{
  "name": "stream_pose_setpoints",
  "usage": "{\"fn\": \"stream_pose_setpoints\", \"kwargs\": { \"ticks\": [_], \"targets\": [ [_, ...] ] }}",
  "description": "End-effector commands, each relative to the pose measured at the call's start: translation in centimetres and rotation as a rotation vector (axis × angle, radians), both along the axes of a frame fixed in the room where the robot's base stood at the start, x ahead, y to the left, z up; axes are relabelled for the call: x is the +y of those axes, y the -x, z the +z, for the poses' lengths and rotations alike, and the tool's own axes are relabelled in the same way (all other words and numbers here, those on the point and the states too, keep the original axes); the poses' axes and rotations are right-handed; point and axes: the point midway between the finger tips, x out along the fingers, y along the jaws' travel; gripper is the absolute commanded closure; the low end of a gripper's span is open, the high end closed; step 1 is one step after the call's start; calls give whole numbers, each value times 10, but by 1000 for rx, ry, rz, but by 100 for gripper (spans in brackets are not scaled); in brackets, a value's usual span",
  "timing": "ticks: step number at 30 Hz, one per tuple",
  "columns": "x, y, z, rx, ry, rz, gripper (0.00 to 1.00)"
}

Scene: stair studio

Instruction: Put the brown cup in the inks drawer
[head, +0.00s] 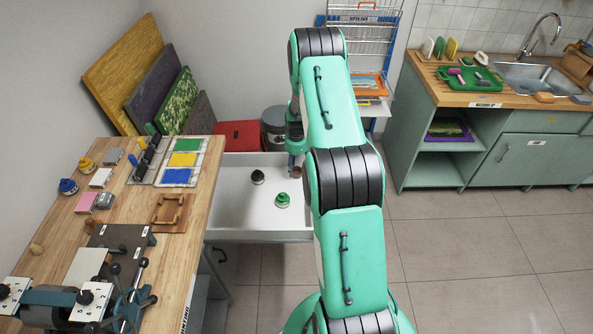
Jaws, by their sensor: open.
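The inks drawer (234,205) is a white drawer pulled open from the wooden bench. It holds a black cup (257,177) and a green cup (283,201). A small brown thing, seemingly the brown cup (297,172), shows at the drawer's right end, right below my gripper (295,160). My gripper is open and points down there, partly hidden by my arm. I cannot tell whether the brown cup touches the fingers or the drawer floor.
The wooden bench (205,185) at left carries blue and yellow cups, printing blocks, a brown tray (170,213) and a press (110,290). A red box (240,135) and a grey bin (274,125) stand behind the drawer. The sink counter (480,95) is at right. Open floor lies right of my arm.

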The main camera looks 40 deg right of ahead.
Motion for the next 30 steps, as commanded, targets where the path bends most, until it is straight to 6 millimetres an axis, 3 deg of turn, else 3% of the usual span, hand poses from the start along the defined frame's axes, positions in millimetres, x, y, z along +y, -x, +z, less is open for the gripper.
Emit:
{"fn": "stream_pose_setpoints", "kwargs": {
  "ticks": [9, 15, 21, 30],
  "targets": [
    [-1, -1, 55, -3, 2, 0, 50],
    [-1, -1, 82, -2, 1, 0, 50],
    [0, 0, 95, -1, 0, 0, 50],
    [0, 0, 96, -1, 0, 0, 50]
  ]
}}
